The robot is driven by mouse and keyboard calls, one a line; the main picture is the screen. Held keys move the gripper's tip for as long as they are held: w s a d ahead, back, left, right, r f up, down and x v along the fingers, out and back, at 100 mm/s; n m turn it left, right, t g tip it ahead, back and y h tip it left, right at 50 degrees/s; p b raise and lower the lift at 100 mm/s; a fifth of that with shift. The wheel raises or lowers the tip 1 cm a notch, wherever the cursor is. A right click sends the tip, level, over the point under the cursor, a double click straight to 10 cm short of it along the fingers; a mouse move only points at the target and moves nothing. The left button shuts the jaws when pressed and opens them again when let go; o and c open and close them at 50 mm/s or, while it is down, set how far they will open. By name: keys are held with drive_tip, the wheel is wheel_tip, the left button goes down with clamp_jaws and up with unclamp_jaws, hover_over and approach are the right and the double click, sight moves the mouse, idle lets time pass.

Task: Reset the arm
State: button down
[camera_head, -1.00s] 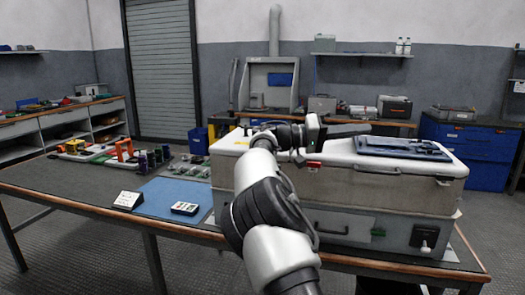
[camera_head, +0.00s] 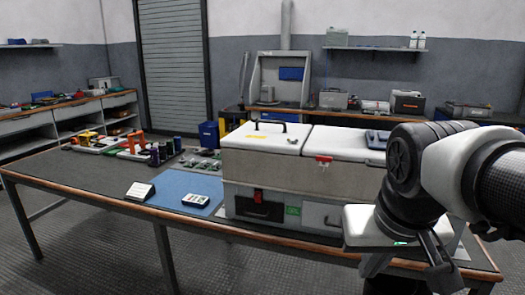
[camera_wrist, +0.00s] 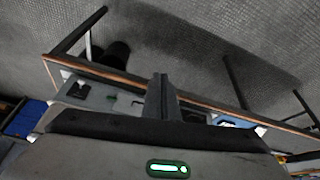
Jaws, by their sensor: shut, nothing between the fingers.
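My gripper is at the right of the head view, low in front of the bench, with my arm folded above it. In the wrist view my gripper (camera_wrist: 162,90) shows its fingers together, with nothing between them. The white-topped capacitor bank (camera_head: 262,160) stands on the bench, left of my arm. My arm hides its right end in the head view. A red latch (camera_head: 323,160) and a green label (camera_head: 292,211) show on its front. My gripper is apart from it.
The bench edge runs beneath my gripper in the wrist view. The floor in front is clear.

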drive_tip(key=s+a+f+n+t, duration=0.1)
drive_tip(key=s+a+f, duration=0.2)
drive_tip(key=s+a, duration=0.15)
wheel_tip(320, 180, up, 28)
drive_tip(key=p, duration=2.8)
drive_tip(key=shift+d+r+y, duration=0.25)
drive_tip(key=shift+d+y, duration=0.05)
drive_tip(key=shift+d, duration=0.15)
drive_tip(key=shift+a, duration=0.1)
